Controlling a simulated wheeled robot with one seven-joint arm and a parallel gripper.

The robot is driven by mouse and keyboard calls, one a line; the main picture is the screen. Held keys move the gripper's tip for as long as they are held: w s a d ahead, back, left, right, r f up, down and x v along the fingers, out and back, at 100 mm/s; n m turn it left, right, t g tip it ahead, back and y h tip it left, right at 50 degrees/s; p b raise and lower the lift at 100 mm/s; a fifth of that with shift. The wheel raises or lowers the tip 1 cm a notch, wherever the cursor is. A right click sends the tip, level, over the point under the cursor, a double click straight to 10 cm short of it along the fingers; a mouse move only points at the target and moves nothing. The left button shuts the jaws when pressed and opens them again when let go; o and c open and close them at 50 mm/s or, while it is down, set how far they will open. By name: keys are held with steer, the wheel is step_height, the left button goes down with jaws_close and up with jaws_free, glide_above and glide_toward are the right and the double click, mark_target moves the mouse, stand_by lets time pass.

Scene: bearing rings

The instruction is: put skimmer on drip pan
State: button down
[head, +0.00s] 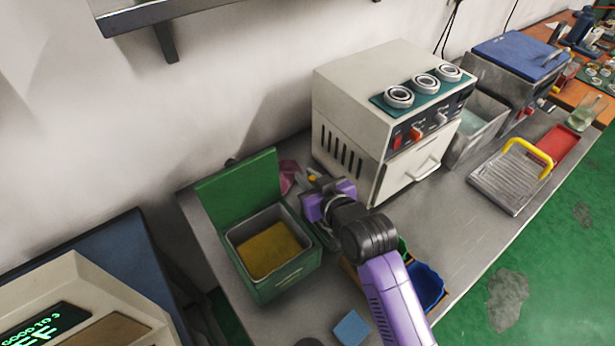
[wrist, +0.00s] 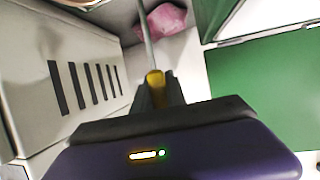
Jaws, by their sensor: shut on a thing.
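My gripper (wrist: 157,92) is shut on the yellow grip of the skimmer (wrist: 155,82), whose thin metal rod runs up to the top of the wrist view. The skimmer's far end is out of that view. In the head view my gripper (head: 316,190) is beside the white machine, behind and right of the green fryer, and only a small orange-yellow bit of the skimmer (head: 313,178) shows. A ribbed metal tray, which looks like the drip pan (head: 500,190), lies at the right of the bench with a yellow arched bar over it. My gripper is well apart from it.
The green fryer (head: 285,285) with yellow contents stands left of my arm. The white machine (head: 350,110) with dials stands between my gripper and the tray. A pink cloth (wrist: 165,22) lies near the wall. A blue bowl (head: 428,285) and a red tray (head: 558,143) are on the bench.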

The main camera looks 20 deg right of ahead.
steer(key=shift+f, duration=0.1)
stand_by(0.3)
steer(key=c, duration=1.3)
jaws_free()
steer(key=shift+f, duration=0.1)
step_height(320, 180, up, 11)
steer(key=p, duration=0.9)
